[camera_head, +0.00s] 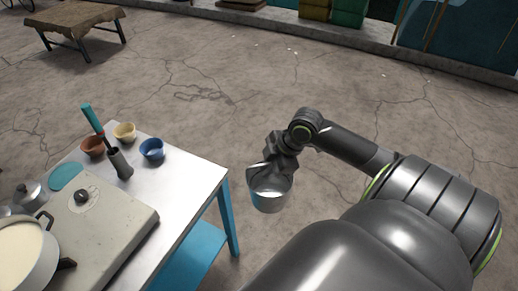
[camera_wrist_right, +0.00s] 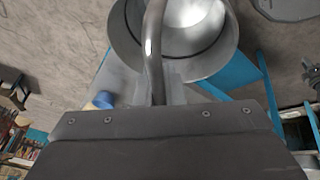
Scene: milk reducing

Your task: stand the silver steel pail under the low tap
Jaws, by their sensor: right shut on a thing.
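The silver steel pail (camera_head: 269,200) hangs in the air to the right of the steel table, over the bare floor. My right gripper (camera_head: 272,174) is above it and shut on it. In the right wrist view the pail (camera_wrist_right: 205,60) shows its open, empty-looking mouth, and its curved metal handle (camera_wrist_right: 153,45) runs down to the gripper. The fingertips are mostly hidden there. The low tap cannot be made out in either view. My left gripper is out of view.
The steel table (camera_head: 193,184) with blue legs carries a two-part stove (camera_head: 115,222), a pot of milk (camera_head: 22,255), small bowls (camera_head: 152,149) and a dark holder with a blue-handled tool (camera_head: 120,164). A low wooden table (camera_head: 75,18) stands far left. The cracked floor beyond is open.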

